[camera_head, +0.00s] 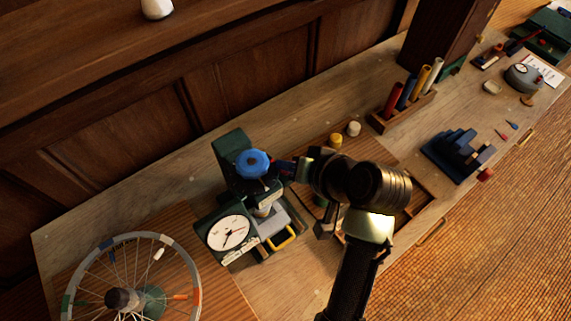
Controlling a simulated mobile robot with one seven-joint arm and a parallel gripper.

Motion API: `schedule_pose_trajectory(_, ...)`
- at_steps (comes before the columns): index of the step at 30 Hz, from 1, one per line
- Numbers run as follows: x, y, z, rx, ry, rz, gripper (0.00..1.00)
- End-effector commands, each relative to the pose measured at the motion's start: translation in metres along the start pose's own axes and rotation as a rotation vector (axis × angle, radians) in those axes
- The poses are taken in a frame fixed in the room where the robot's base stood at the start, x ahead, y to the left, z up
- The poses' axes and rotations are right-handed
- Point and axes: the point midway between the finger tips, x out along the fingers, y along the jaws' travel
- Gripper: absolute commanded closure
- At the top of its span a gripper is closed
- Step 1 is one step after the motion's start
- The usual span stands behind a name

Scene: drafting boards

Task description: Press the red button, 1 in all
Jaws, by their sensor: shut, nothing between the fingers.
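A small round red piece (485,174) shows at the right end of the dark stepped block (458,152), near the bench's front edge. It looks like a button, but it is too small to be sure. My gripper (284,169) is at mid-bench, well to the left of this red piece. Its fingers point left toward a green press-like device with a blue round knob (253,163) and a white dial (231,233). The gripper is shut and empty, close to the knob's right side; I cannot tell if they touch. My arm hides part of the bench behind it.
A rack of coloured cylinders (407,112) and yellow and white pieces stand behind my arm. A grey round gauge (522,78) is at the far right. Bare bench (160,170) lies at the back left.

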Motion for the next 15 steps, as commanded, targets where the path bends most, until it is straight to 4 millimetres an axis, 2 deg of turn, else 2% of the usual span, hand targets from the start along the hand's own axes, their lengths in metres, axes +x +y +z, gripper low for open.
schedule_pose_trajectory(1, 0.004, -0.004, 0.007, -0.001, -0.022, -0.012, 1.0)
schedule_pose_trajectory(5, 0.002, -0.006, 0.004, -0.002, -0.022, -0.013, 1.0)
schedule_pose_trajectory(15, -0.025, -0.023, -0.016, -0.004, -0.012, -0.011, 1.0)
